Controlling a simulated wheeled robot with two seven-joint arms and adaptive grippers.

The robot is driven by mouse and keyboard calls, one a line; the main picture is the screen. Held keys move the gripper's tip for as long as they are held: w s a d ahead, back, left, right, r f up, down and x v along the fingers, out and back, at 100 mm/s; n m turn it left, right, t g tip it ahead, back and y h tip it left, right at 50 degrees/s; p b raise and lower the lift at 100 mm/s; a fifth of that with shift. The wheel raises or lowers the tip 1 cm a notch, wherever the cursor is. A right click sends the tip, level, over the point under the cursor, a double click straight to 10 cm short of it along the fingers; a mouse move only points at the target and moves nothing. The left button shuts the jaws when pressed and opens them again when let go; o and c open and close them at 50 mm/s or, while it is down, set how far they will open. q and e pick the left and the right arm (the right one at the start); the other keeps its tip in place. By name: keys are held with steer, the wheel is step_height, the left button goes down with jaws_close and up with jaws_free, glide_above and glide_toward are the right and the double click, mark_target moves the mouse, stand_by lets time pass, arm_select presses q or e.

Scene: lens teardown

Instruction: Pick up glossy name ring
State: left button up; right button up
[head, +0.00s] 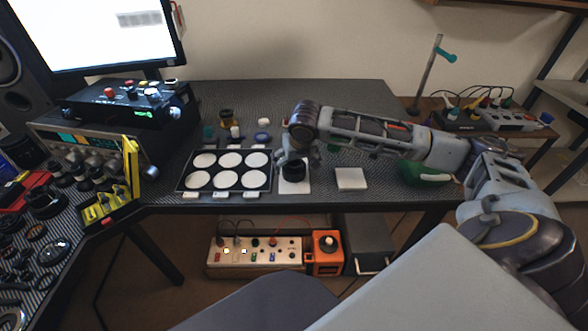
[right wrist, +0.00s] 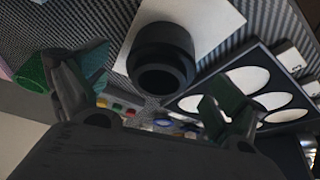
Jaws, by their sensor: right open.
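A black lens (head: 292,171) stands on a white square pad (head: 295,187) on the dark textured bench. In the right wrist view the lens (right wrist: 160,62) appears as a stepped black cylinder with a round dark opening. A separate glossy name ring cannot be told apart from the lens body. My right gripper (head: 297,154) is above and beside the lens, partly covering it. In the right wrist view its two fingers (right wrist: 153,84) are spread wide with nothing between them, and the lens is beyond them. My left gripper is not in view.
A black tray (head: 226,188) with several white round pads lies left of the lens. A white block (head: 350,179) lies to its right, with a green object (head: 425,174) farther right. Small jars (head: 227,118) stand behind the tray. A yellow stand (head: 131,172) is at left.

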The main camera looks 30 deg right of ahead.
steer(key=shift+w+f, duration=0.25)
steer(key=shift+f, duration=0.45)
steer(key=shift+b+x, duration=0.4)
steer(key=shift+x, duration=0.4)
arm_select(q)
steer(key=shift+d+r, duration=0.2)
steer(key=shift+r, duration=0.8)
arm_select(e)
steer(key=shift+c, duration=0.5)
steer(key=c, duration=1)
